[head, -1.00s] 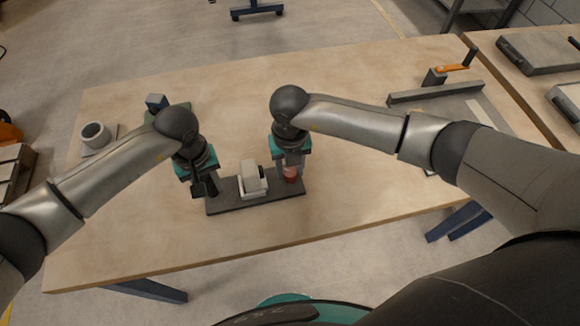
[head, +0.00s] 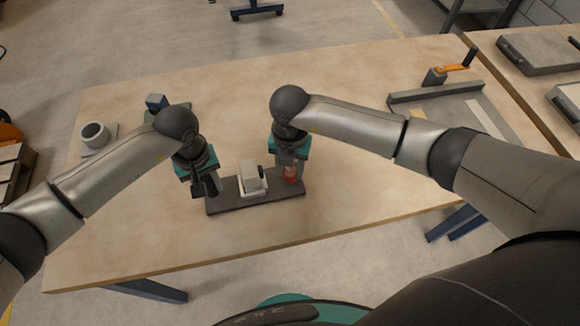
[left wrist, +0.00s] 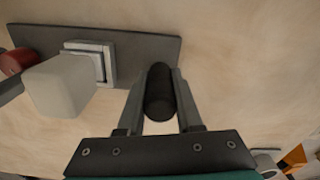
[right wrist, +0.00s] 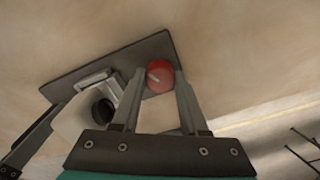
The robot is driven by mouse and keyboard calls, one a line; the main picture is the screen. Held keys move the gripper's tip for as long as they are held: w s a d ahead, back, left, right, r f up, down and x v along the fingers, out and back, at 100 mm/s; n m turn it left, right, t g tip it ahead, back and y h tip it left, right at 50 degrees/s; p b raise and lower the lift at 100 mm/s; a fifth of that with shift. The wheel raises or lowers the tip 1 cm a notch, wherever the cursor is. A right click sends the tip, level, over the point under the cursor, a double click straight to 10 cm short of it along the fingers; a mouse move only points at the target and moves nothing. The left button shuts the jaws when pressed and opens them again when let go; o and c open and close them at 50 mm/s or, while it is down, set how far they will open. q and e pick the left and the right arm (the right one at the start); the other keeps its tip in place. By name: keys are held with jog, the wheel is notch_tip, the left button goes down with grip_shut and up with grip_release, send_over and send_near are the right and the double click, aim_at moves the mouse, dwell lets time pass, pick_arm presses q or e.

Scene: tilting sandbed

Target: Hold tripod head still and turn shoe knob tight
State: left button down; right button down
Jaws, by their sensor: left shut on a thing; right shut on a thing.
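A dark grey tripod head plate (head: 230,206) lies on the workbench. A pale block (head: 250,175) with a dark round part sits on a light clamp on the plate's middle; the block also shows in the left wrist view (left wrist: 62,85). My left gripper (head: 208,188) is shut on a black upright handle (left wrist: 158,95) at the plate's left end. My right gripper (head: 288,168) is shut on the red shoe knob (right wrist: 160,77) at the plate's right end. The knob has a small pale mark on top. The fingers partly hide the knob in the head view.
A grey fixture with an orange-handled crank (head: 455,68) is at the back right. The bench in front of the plate is clear.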

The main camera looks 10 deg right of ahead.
aim_at(290, 171)
jog(key=shift+c, duration=2.1)
grip_release()
notch_tip(290, 171, up, 12)
pick_arm(q)
jog(key=c, duration=0.5)
grip_release()
jog(key=shift+r, duration=0.1)
